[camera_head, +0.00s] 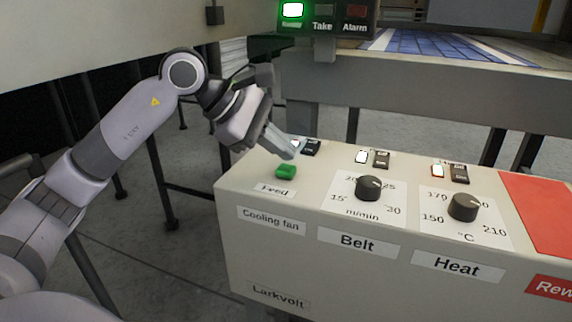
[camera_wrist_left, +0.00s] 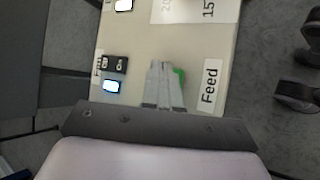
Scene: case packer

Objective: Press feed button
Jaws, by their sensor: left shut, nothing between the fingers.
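The green feed button (camera_head: 286,172) sits on top of the control box, just behind the "Feed" label (camera_head: 274,190). My left gripper (camera_head: 289,151) is shut and empty, pointing down at the panel close behind the button. In the left wrist view, the closed fingers (camera_wrist_left: 161,72) cover part of the green button (camera_wrist_left: 180,76), and the "Feed" label (camera_wrist_left: 209,82) lies to the right. I cannot tell whether the fingertips touch the button or the panel. My right gripper is not in view.
The cooling fan switch (camera_head: 311,147) is beside my fingers. The belt knob (camera_head: 368,187) and heat knob (camera_head: 463,206) stand up from the box to the right, with a red panel (camera_head: 540,212) beyond. An indicator box (camera_head: 325,20) shows a lit green lamp.

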